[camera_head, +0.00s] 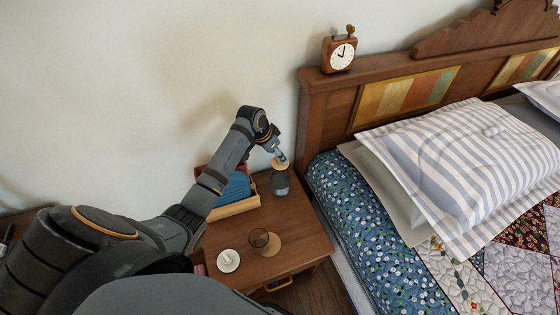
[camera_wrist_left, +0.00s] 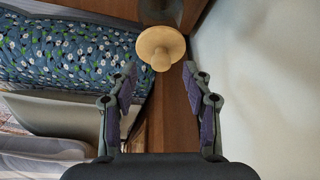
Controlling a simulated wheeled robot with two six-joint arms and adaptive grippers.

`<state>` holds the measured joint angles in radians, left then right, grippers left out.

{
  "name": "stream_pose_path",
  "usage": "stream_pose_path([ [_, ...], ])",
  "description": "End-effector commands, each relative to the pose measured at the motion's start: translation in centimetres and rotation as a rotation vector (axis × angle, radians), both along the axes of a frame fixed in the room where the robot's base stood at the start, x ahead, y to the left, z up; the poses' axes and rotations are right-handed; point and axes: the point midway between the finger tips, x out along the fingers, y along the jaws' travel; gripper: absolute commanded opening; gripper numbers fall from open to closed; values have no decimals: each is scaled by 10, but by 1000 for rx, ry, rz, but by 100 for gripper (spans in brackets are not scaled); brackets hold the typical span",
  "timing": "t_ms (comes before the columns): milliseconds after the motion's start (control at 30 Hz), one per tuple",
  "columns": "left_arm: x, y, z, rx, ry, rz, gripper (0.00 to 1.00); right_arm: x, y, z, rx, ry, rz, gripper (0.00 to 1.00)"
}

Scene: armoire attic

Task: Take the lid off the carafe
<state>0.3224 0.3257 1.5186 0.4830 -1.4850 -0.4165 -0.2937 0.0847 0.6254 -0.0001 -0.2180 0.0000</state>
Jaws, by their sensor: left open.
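The glass carafe (camera_head: 281,183) stands upright on the nightstand (camera_head: 290,225), near its back right corner beside the bed. Its round wooden lid (camera_head: 281,164) sits on top; in the left wrist view the lid (camera_wrist_left: 158,42) shows as a pale disc with a knob facing my gripper. My left gripper (camera_head: 279,153) is above the lid in the head view. In the wrist view the open fingers (camera_wrist_left: 160,82) are empty, and the knob lies just beyond the gap between the fingertips. My right gripper is not in view.
A wooden tray with blue contents (camera_head: 235,188) stands left of the carafe. A clock (camera_head: 340,52) tops the headboard.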

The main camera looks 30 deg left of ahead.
Motion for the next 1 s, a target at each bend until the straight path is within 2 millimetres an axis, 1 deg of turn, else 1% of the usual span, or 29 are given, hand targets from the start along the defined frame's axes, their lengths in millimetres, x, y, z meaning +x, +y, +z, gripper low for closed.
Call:
stream_pose_path([
  [33, 3, -1, -7, -2, 3, 1, 50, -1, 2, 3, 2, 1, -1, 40],
  [100, 7, -3, -19, -2, 2, 1, 50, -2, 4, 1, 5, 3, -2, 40],
  [200, 10, -3, -27, 1, 1, 1, 50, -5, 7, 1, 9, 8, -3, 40],
  [400, 11, -3, -28, 2, -1, 1, 50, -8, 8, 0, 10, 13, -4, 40],
  [433, 11, -3, -28, 2, -1, 1, 48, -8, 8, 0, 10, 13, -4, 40],
  [767, 10, -3, -28, 2, 0, 1, 4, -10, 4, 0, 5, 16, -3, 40],
  [1000, 10, -3, -27, 1, 1, 0, 3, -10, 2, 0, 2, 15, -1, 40],
])
